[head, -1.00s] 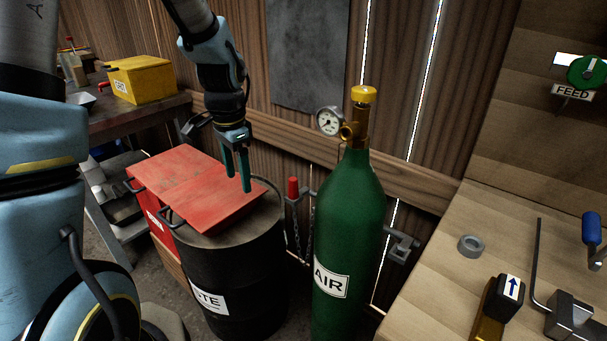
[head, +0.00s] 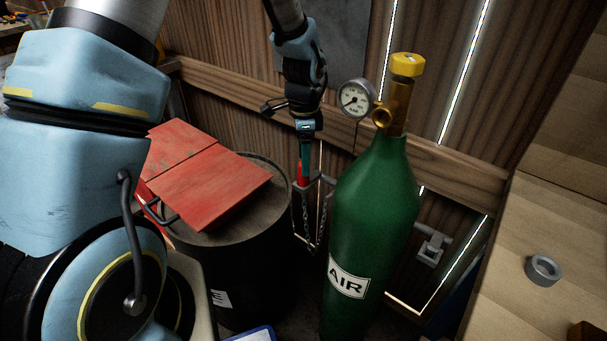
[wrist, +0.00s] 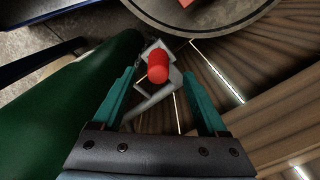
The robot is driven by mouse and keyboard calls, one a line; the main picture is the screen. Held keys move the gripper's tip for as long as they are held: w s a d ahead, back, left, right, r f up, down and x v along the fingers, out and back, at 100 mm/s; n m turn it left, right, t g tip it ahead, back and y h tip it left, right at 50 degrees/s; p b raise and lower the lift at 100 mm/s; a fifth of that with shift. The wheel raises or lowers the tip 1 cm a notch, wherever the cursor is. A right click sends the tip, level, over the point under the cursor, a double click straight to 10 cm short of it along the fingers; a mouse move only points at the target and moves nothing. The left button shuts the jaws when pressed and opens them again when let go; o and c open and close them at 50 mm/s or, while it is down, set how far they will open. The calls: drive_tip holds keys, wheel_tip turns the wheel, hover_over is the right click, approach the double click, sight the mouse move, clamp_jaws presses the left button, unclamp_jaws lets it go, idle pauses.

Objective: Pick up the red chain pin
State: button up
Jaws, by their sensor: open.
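The red chain pin (head: 301,173) stands upright in a grey wall bracket, just left of the green air cylinder (head: 371,205). Its lower part is hidden in the bracket. In the wrist view the red pin (wrist: 158,66) shows between and a little beyond the fingertips. My gripper (head: 306,172) points down at the pin in the head view, its teal fingers overlapping the pin's top. In the wrist view my gripper (wrist: 166,72) is open, with one finger on each side and a gap to the pin.
A chain (head: 318,225) hangs below the bracket. The cylinder, with its gauge (head: 355,99) and brass valve, stands close on the right. A black drum (head: 245,270) with a red toolbox (head: 210,190) on it stands on the left. The wooden wall is close behind.

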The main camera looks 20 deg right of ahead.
sight(303, 179)
wheel_tip(303, 179, down, 5)
drive_tip(key=shift+s+a+f+p, duration=0.1)
drive_tip(key=shift+a+f+p, duration=0.05)
drive_tip(key=shift+p, duration=0.2)
clamp_jaws()
idle(0.5)
